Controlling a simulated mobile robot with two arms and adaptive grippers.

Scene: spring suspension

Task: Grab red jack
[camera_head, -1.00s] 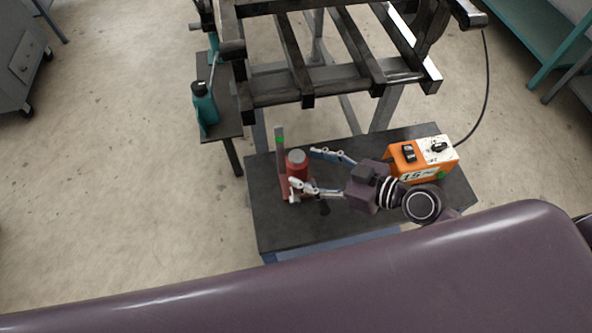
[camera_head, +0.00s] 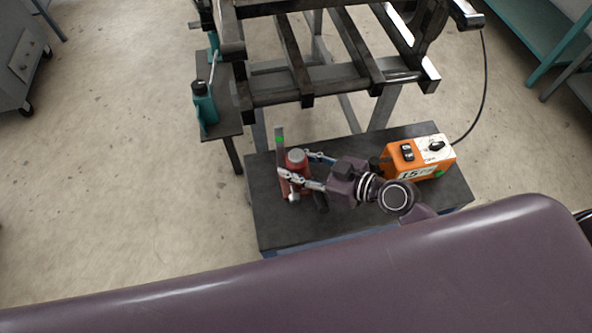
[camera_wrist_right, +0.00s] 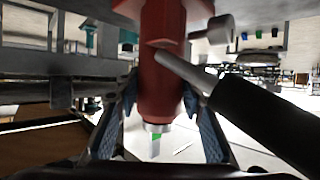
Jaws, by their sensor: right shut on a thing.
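The red jack (camera_head: 297,160) stands upright on the dark table top, left of its middle. A thin grey upright piece with a green mark (camera_head: 279,145) is just behind its left side. My right gripper (camera_head: 298,166) reaches it from the right, with one finger on its near side and the other on its far side, shut on it. In the right wrist view the red body of the jack (camera_wrist_right: 160,85) lies between the two fingers, and a dark rod crosses to the lower right. My left gripper is not in view.
An orange control box (camera_head: 405,160) stands on the dark table (camera_head: 300,230), right of my right gripper, with a cable running up. A dark metal frame (camera_head: 330,75) stands behind the table.

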